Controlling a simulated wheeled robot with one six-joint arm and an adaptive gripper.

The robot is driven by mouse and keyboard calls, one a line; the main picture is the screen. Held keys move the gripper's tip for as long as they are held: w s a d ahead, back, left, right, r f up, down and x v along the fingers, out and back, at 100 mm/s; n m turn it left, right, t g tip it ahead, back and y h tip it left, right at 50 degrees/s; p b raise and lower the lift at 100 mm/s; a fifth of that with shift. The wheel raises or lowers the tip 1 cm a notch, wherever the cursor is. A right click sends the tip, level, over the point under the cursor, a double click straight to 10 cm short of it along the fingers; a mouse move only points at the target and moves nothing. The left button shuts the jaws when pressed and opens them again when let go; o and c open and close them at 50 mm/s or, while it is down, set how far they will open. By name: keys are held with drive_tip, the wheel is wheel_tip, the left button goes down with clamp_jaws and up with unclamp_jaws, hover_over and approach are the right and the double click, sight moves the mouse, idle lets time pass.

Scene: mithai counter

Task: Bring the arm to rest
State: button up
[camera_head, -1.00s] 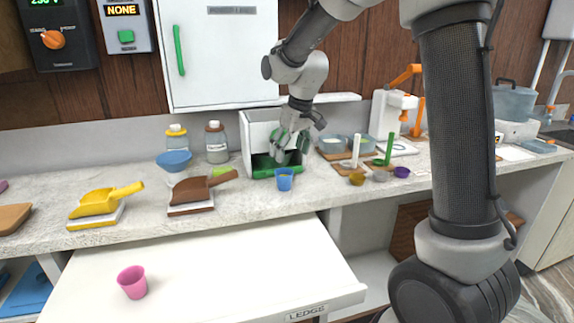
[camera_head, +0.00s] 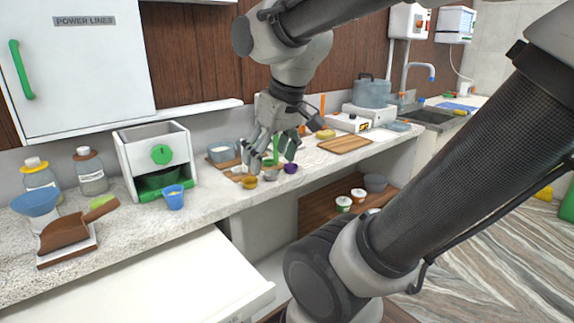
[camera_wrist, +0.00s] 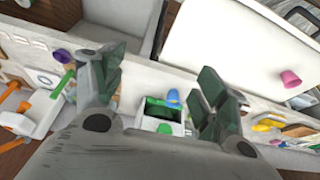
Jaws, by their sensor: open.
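My gripper (camera_head: 268,162) hangs over the counter, pointing down, in front of the wooden boards with the small cups. Its jaws are spread and hold nothing. In the wrist view my gripper (camera_wrist: 158,72) shows two fingers wide apart with an empty gap between them. The white box with a green knob and green drawer (camera_head: 155,158) stands left of my gripper, apart from it. Parts of the boards and a pale container behind are hidden by the fingers.
A blue cup (camera_head: 174,197) stands before the white box. Small yellow (camera_head: 249,182) and purple (camera_head: 291,168) cups lie close under my gripper. A brown scoop (camera_head: 75,228) and jars stand left. A pot (camera_head: 372,92) and sink (camera_head: 432,116) lie right. The white ledge (camera_head: 150,285) shows clear.

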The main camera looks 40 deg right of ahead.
drive_tip(key=shift+m, duration=0.3)
drive_tip(key=s, duration=0.1)
drive_tip(key=s+f, duration=0.1)
drive_tip(key=s, duration=0.1)
drive_tip(key=s+d, duration=0.1)
drive_tip(key=shift+s+f, duration=0.2)
drive_tip(key=shift+s, duration=0.1)
